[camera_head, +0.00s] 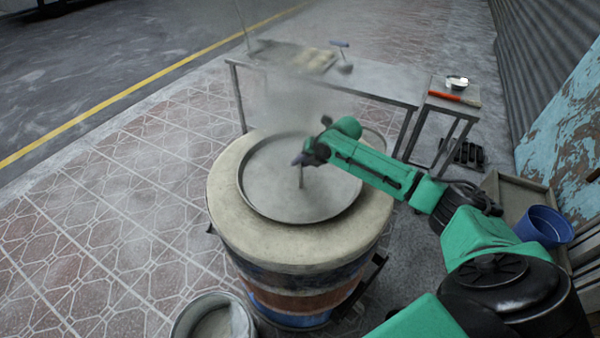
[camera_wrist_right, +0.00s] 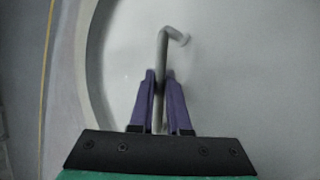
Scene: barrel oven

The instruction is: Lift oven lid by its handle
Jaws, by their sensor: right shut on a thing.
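The barrel oven (camera_head: 295,250) stands upright with a pale, thick top ring. Its round grey metal lid (camera_head: 275,205) lies within the ring; I cannot tell from the head view whether it is raised at all. A thin bent handle (camera_head: 301,178) rises from the lid. My right gripper (camera_head: 299,161) is over the lid at the handle. In the right wrist view the two purple fingers (camera_wrist_right: 160,100) are shut on the handle (camera_wrist_right: 163,50), whose bent end shows beyond the fingertips. My left gripper is not in view.
Behind the oven is a metal table (camera_head: 375,82) with a tray of items, partly veiled by smoke. A blue bucket (camera_head: 544,226) is at the right, and a pale bucket (camera_head: 213,318) stands in front. Tiled floor at left is clear.

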